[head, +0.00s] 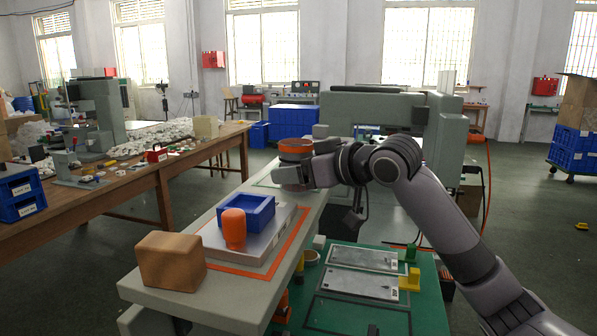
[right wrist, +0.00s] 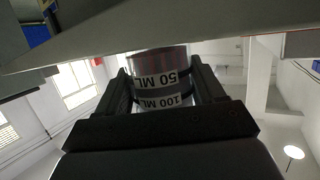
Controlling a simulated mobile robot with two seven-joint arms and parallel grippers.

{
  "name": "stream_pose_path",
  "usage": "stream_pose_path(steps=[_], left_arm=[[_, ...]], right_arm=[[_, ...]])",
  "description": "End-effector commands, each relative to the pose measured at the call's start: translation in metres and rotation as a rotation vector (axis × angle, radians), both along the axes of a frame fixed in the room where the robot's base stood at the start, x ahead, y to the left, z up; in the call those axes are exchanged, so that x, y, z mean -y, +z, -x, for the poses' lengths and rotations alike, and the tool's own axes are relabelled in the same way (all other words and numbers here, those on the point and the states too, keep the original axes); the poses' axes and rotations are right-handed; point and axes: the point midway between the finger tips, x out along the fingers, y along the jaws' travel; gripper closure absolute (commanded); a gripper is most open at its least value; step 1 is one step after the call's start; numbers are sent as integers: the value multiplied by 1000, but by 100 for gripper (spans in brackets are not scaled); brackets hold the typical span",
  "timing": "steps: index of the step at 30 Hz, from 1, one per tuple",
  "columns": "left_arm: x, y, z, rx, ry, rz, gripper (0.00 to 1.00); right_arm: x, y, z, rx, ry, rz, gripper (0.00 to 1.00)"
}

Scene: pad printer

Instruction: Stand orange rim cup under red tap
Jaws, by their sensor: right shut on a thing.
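The orange rim cup (head: 295,147) shows in the head view at the far end of the pale bench. Only its orange top shows clearly there. My right gripper (head: 303,173) is shut on the cup and reaches it from the right. In the right wrist view the cup (right wrist: 160,80) sits between the two fingers, with 50 ML and 100 ML labels on its grey, partly see-through wall. I cannot tell whether its base touches the bench. I cannot make out a red tap in either view. My left gripper is not in view.
On the pale bench (head: 235,300) stand a brown block (head: 171,261), an orange knob (head: 233,229) and a blue tray (head: 246,211). A large grey-green machine (head: 372,112) stands behind my right arm. A green mat (head: 425,320) with metal plates lies at front right.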

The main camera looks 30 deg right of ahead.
Motion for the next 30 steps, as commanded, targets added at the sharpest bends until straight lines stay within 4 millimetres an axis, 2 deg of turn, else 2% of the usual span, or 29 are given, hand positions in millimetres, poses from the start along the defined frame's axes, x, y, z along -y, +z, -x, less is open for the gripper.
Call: stream_pose_path(steps=[7, 8, 9, 10, 21, 26, 30], left_arm=[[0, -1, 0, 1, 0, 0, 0], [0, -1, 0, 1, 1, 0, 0], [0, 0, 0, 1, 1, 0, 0], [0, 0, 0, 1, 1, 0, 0], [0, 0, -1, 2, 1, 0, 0], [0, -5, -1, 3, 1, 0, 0], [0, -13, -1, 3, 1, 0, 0]], right_arm=[[0, -3, 0, 1, 0, 0, 66], [0, -3, 0, 0, 0, 0, 25], [0, -2, 0, 0, 0, 0, 12], [0, -2, 0, 0, 0, 0, 6], [1, 2, 1, 1, -1, 0, 6], [7, 6, 23, 2, -3, 4, 6], [15, 15, 53, 2, -3, 5, 6]])
